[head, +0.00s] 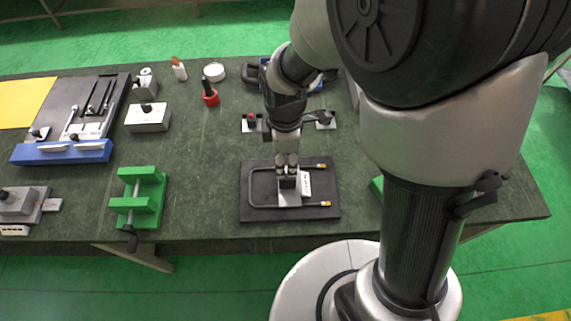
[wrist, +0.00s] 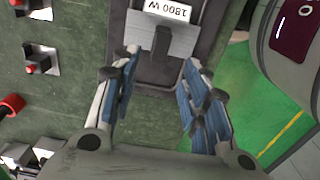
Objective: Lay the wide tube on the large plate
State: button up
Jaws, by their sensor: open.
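The wide tube (head: 251,188) is a grey U shape with yellow-tipped ends. It lies on the large plate (head: 263,215), a dark flat rectangle near the table's front edge, with its closed bend at left and ends at right. My gripper (head: 287,171) is above this block, pointing down. In the wrist view my gripper (wrist: 160,62) is open, its blue-padded fingers on either side of the grip and apart from it.
A green clamp-like fixture (head: 140,198) stands left of the plate. A red holder (head: 210,96), a white round container (head: 214,72) and small grey blocks with knobs stand farther back. The table between the green fixture and the plate is clear.

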jog(key=s+d+r+m+t, duration=0.1)
jog(key=s+d+r+m, duration=0.2)
jog(key=r, duration=0.4)
jog(key=s+d+r+m+t, duration=0.1)
jog(key=d+r+m, duration=0.25)
jog(key=r, duration=0.35)
jog(key=s+d+r+m+t, duration=0.2)
jog(key=s+d+r+m, duration=0.2)
jog(key=s+m, duration=0.5)
notch_tip(320, 180, up, 2)
jog(key=shift+s+d+r+m+t, duration=0.1)
jog(key=shift+s+d+m+t, duration=0.15)
jog(key=shift+m, duration=0.8)
jog(key=shift+f, duration=0.4)
